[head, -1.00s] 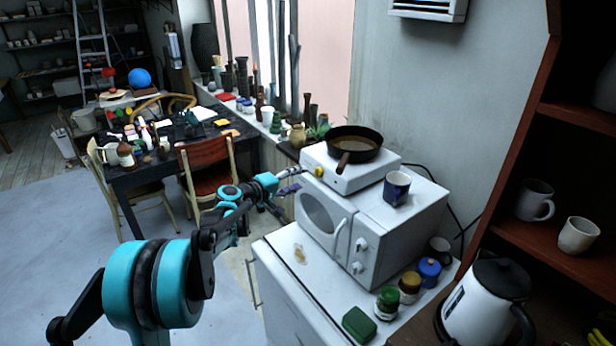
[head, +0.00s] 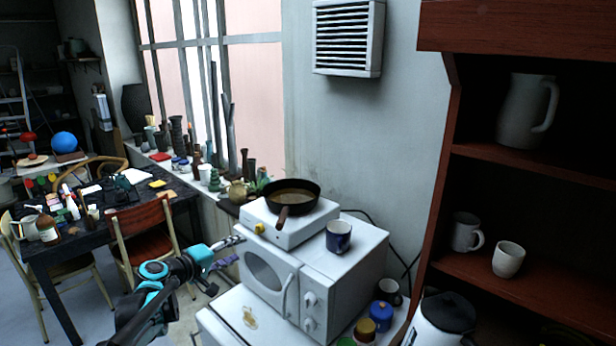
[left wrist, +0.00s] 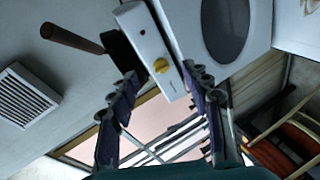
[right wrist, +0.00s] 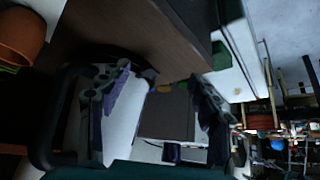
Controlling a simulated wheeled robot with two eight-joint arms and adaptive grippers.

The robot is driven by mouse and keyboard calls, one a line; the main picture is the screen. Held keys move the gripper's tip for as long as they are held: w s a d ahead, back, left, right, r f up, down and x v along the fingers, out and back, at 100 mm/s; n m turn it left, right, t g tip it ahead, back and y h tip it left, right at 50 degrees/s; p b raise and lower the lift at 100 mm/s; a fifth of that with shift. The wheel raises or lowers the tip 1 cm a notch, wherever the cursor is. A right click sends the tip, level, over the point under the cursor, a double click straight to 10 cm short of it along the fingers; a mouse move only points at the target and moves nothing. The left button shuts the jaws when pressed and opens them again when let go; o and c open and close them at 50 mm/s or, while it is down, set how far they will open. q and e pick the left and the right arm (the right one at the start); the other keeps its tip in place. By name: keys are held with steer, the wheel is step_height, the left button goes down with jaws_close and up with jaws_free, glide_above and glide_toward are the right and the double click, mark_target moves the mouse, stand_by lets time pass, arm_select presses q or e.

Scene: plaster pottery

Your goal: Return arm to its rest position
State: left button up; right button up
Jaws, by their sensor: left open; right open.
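My left gripper (head: 227,252) is open and empty in the head view, just left of the white microwave (head: 316,307). The arm behind it comes up from the bottom edge. In the left wrist view my left gripper (left wrist: 163,82) has its fingers spread. Beyond them show the hot plate (left wrist: 150,45) with its yellow knob and the pan's handle (left wrist: 72,39). My right gripper (right wrist: 160,90) shows only in the right wrist view, open, with nothing clearly held. A white body with a dark handle lies behind its fingers, partly hidden.
The black pan (head: 293,194) sits on the hot plate (head: 289,224) on the microwave, beside a blue mug (head: 339,236). The kettle (head: 440,320) and small jars (head: 381,315) stand at the lower right. A red-brown shelf (head: 520,275) is at right. A chair (head: 142,235) stands left.

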steer(key=shift+f+b, duration=0.35)
steer(key=shift+f, duration=0.1)
arm_select(q)
steer(key=s+d+f+m+g+y, duration=0.1)
steer(key=s+d+f+m+g, duration=0.1)
steer(key=s+d, duration=0.5)
steer(key=s+d+f+m+g+y, duration=0.1)
steer(key=s+d+f+m+g, duration=0.15)
steer(key=s, duration=0.75)
arm_select(e)
steer(key=shift+s+d+f+b, duration=0.15)
steer(key=shift+f+b, duration=0.75)
arm_select(q)
steer(key=s+f+m+y, duration=0.2)
steer(key=s+f, duration=0.2)
steer(key=s, duration=0.5)
steer(key=s+f+m+g+y, duration=0.1)
steer(key=s+f+m+y, duration=0.1)
steer(key=s+f, duration=0.3)
steer(key=s+a, duration=0.1)
steer(key=s, duration=0.3)
steer(key=shift+s+f+m+y, duration=0.15)
steer(key=shift+f+m+y, duration=0.1)
steer(key=shift+m+y, duration=0.15)
arm_select(e)
steer(key=shift+f, duration=0.25)
